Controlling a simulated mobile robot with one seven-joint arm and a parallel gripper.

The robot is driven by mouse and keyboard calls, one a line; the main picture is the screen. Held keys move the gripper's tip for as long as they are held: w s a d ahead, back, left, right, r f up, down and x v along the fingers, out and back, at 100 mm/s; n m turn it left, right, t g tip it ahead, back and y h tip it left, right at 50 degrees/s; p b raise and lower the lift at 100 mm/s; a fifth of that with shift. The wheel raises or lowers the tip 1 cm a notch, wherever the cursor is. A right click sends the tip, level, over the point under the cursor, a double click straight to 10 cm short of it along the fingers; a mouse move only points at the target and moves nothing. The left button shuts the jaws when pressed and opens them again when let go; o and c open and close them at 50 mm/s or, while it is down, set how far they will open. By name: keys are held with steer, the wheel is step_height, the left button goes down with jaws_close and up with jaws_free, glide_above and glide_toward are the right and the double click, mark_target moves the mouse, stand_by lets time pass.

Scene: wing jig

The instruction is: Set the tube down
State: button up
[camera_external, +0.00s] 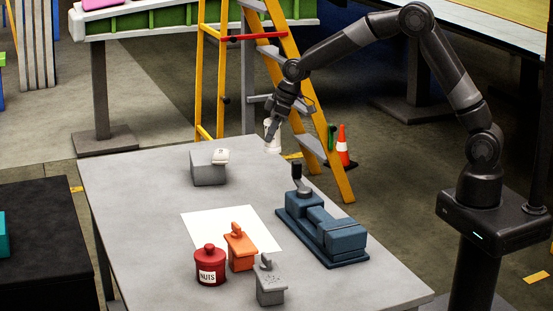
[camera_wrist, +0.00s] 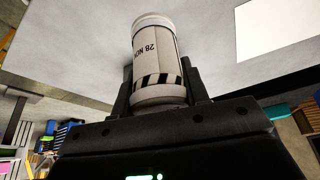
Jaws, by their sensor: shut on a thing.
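The tube (camera_wrist: 157,50) is a white cylinder with a dark "28 N..." label and a black-and-white striped band. It stands between the two dark fingers of my gripper (camera_wrist: 158,92) in the wrist view, gripped near its striped end. In the external view my gripper (camera_external: 276,122) points down near the back right corner of the grey table (camera_external: 150,210). The white tube (camera_external: 271,138) shows there, partly covered by the fingers. It appears held in the air, but its exact height is unclear.
A white sheet (camera_external: 205,222) lies mid-table. Around it are a grey block (camera_external: 208,174) with a white piece on top, a blue vise-like fixture (camera_external: 338,238), a red NUTS pot (camera_external: 209,264), an orange box (camera_external: 241,252) and a grey box (camera_external: 270,286). A yellow ladder (camera_external: 318,150) stands behind.

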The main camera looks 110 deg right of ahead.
steer(key=shift+s+d+r, duration=0.1)
steer(key=shift+s+r, duration=0.1)
steer(key=w+a+n+y, duration=0.2)
steer(key=w+a+n, duration=0.3)
steer(key=w+a, duration=1.35)
steer(key=shift+w+a+f, duration=1.25)
steer(key=shift+a+f, duration=0.35)
steer(key=shift+f, duration=0.2)
steer(key=shift+w+a+f, duration=1.25)
steer(key=shift+a+f, duration=0.4)
steer(key=shift+f, duration=0.1)
steer(key=shift+w+a+f, duration=1.25)
steer(key=shift+a+f, duration=0.35)
steer(key=shift+f, duration=0.2)
steer(key=shift+f, duration=0.15)
steer(key=o, duration=1)
